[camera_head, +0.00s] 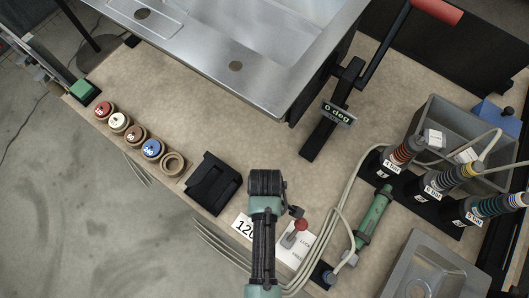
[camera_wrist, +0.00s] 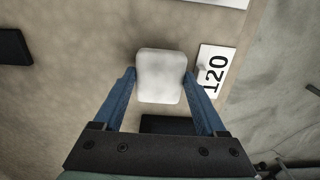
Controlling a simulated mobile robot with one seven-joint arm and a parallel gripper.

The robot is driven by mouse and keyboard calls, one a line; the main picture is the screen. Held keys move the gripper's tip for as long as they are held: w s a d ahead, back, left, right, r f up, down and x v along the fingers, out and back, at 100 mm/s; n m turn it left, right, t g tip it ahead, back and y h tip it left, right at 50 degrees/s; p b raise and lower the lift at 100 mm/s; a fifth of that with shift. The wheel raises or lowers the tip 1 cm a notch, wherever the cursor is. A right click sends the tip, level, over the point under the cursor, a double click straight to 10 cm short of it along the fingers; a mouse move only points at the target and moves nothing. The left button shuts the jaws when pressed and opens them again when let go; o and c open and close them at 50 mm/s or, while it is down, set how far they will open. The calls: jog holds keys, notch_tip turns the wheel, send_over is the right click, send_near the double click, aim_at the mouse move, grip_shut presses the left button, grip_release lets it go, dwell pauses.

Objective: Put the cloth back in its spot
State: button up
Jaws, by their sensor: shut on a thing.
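A white, rounded, folded-looking pad, which I take to be the cloth (camera_wrist: 160,75), sits between the two blue fingers of my gripper (camera_wrist: 160,82) in the wrist view. The fingers are shut on its two sides. It appears held above the bench. In the head view my gripper (camera_head: 266,182) points down over the front of the bench and hides the cloth. A black holder (camera_head: 213,183) lies just left of my gripper. Its dark shape also shows below the cloth in the wrist view (camera_wrist: 166,125). I cannot tell which place is the cloth's spot.
The "120" card (camera_head: 243,226) and a red-knobbed lever (camera_head: 300,225) are close by my gripper. Several coloured round caps (camera_head: 135,133) line the front left edge. A steel sink (camera_head: 240,65) is behind. Right are a green tool (camera_head: 374,215), corded tools and a grey bin (camera_head: 460,130).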

jog(key=shift+f, duration=0.3)
jog(key=shift+f, duration=0.15)
jog(key=o, duration=0.9)
notch_tip(320, 180, up, 12)
jog(key=shift+r+p, duration=0.2)
jog(key=shift+p, duration=0.2)
